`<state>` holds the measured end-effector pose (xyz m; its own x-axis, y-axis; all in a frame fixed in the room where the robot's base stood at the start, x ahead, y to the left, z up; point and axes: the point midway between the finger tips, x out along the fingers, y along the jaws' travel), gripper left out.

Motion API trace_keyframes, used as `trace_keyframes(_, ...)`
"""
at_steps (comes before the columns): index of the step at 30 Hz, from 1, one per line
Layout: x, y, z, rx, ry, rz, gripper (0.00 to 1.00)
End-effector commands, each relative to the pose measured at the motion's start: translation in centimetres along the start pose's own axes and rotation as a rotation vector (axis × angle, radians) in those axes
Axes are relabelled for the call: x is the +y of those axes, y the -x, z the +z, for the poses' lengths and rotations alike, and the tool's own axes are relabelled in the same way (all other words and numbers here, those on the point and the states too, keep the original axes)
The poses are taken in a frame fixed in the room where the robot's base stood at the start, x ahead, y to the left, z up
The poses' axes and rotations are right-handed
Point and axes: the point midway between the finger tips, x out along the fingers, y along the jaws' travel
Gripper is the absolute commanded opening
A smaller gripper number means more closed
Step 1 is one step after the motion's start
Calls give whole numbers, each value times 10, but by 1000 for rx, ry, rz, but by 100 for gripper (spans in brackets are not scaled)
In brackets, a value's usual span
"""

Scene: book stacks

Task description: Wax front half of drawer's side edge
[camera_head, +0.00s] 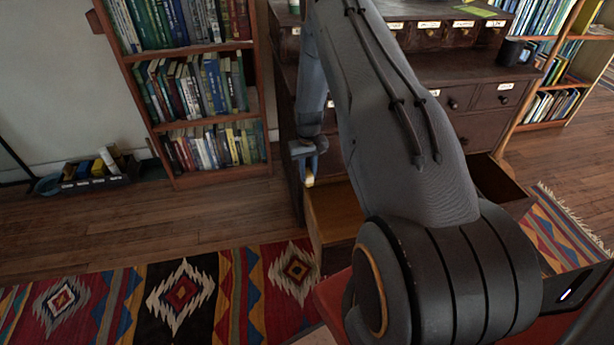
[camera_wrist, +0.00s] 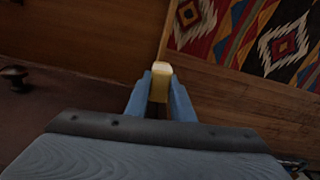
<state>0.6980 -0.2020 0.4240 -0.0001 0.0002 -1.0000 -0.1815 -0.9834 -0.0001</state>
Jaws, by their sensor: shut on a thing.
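My gripper (camera_head: 308,166) points down at the left side of an open drawer (camera_head: 333,212) in the dark wooden cabinet. It is shut on a small pale yellow wax block (camera_head: 309,180), which sticks out past the fingertips. In the wrist view the wax block (camera_wrist: 161,82) sits between the blue fingers of my gripper (camera_wrist: 160,98). Its tip is close to the drawer's side edge, but I cannot tell whether it touches. My arm hides much of the drawer and its right side in the head view.
A patterned rug (camera_head: 180,295) lies in front on the wooden floor. A bookcase (camera_head: 210,115) stands left of the cabinet (camera_head: 455,72). A low box (camera_head: 97,172) with several items is on the floor at far left. A dark knob (camera_wrist: 14,76) shows in the wrist view.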

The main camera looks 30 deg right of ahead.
Motion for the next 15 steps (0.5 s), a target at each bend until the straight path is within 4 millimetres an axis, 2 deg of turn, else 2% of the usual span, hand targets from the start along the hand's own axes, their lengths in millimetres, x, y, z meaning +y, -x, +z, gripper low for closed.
trace_keyframes(8,0,-13,0,0,0,0,4)
trace_keyframes(15,0,-37,0,-2,0,0,4)
